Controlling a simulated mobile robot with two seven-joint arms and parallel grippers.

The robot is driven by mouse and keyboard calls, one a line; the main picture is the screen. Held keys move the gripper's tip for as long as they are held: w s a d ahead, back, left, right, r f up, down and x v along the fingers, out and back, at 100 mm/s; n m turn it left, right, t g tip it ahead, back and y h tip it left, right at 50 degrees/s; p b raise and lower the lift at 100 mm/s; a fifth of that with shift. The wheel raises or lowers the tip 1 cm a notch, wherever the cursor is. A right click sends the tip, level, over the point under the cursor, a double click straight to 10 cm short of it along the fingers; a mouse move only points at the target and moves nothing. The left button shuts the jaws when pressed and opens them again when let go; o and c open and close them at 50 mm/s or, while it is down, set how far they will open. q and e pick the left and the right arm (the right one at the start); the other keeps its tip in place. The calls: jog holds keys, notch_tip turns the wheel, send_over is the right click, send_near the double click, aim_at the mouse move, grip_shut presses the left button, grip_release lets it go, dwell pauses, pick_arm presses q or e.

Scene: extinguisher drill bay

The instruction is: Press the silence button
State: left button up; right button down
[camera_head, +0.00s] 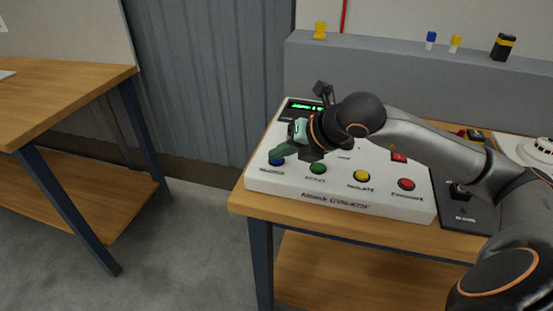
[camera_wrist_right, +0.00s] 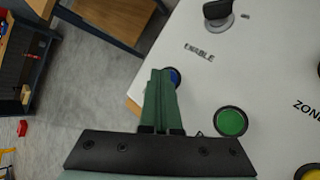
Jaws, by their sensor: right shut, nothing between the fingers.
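The white control panel (camera_head: 330,197) lies on a wooden table. At its left front is the blue button (camera_head: 276,162), with a small label below it that looks like "SILENCE". My right gripper (camera_head: 275,154) reaches in from the right with its green fingers shut and empty. The fingertips are right at the blue button and cover part of it; I cannot tell whether they touch it. In the right wrist view, the closed fingers (camera_wrist_right: 160,75) hide most of the blue button (camera_wrist_right: 175,77). My left gripper is not in view.
Green (camera_head: 318,168), yellow (camera_head: 361,176) and red (camera_head: 406,184) buttons sit to the right along the panel's front. A black key switch (camera_wrist_right: 217,10) marked "ENABLE" is on the panel. A grey ledge (camera_head: 400,65) runs behind. Another wooden table (camera_head: 60,90) stands left.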

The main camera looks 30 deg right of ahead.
aim_at(280, 163)
dwell(0.4)
jog(key=shift+r+p, duration=0.45)
jog(key=shift+r, duration=0.35)
jog(key=shift+r+p, duration=1.7)
jog(key=shift+r, duration=0.85)
